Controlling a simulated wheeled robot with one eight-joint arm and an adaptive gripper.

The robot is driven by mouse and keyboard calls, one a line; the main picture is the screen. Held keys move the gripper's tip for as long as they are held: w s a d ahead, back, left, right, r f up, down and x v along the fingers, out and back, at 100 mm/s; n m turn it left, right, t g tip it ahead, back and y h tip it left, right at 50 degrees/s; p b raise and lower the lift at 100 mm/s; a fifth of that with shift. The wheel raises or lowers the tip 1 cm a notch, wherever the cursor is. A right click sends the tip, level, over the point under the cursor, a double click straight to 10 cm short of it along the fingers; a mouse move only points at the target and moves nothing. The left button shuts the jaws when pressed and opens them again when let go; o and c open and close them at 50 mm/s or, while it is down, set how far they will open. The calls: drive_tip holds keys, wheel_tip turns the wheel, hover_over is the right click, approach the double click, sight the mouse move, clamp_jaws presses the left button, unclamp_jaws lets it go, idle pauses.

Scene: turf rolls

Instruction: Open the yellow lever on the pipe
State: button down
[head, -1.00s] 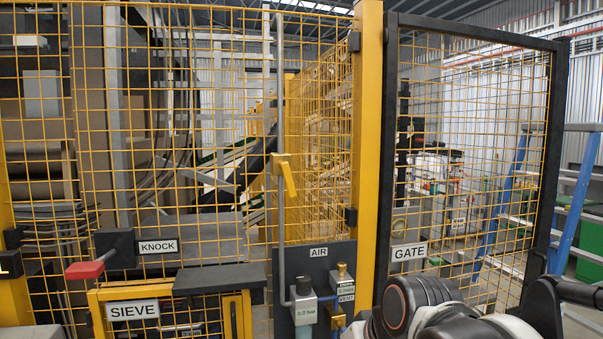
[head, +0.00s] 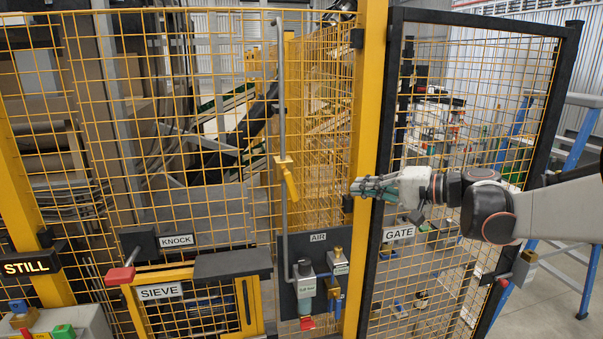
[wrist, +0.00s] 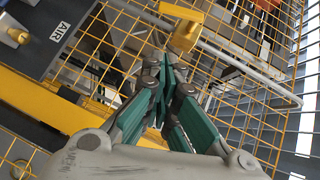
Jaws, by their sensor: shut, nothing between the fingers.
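The yellow lever (head: 289,181) sits on the grey vertical pipe (head: 281,110) in front of the mesh fence. Its handle points down and slightly right, at an angle to the pipe. In the wrist view the lever (wrist: 184,36) is beyond the fingertips, near the top. My gripper (head: 358,188) is to the right of the lever in the head view, in front of the yellow post, pointing left. Its green-padded fingers (wrist: 163,75) are closed together with nothing between them. A clear gap separates them from the lever.
Below the lever is the AIR panel (head: 290,258) with a regulator and a VENT valve (head: 338,262). The GATE (head: 398,234) mesh door stands right of the yellow post (head: 368,100). A red-handled KNOCK lever (head: 121,280) and the SIEVE box (head: 161,291) are at lower left.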

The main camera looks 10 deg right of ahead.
sight(290, 185)
drive_tip(key=s+a+p+x, duration=0.2)
drive_tip(key=x, duration=1)
drive_tip(key=shift+w+a, duration=0.2)
drive_tip(key=shift+w, duration=0.1)
drive_tip(key=shift+f, duration=0.2)
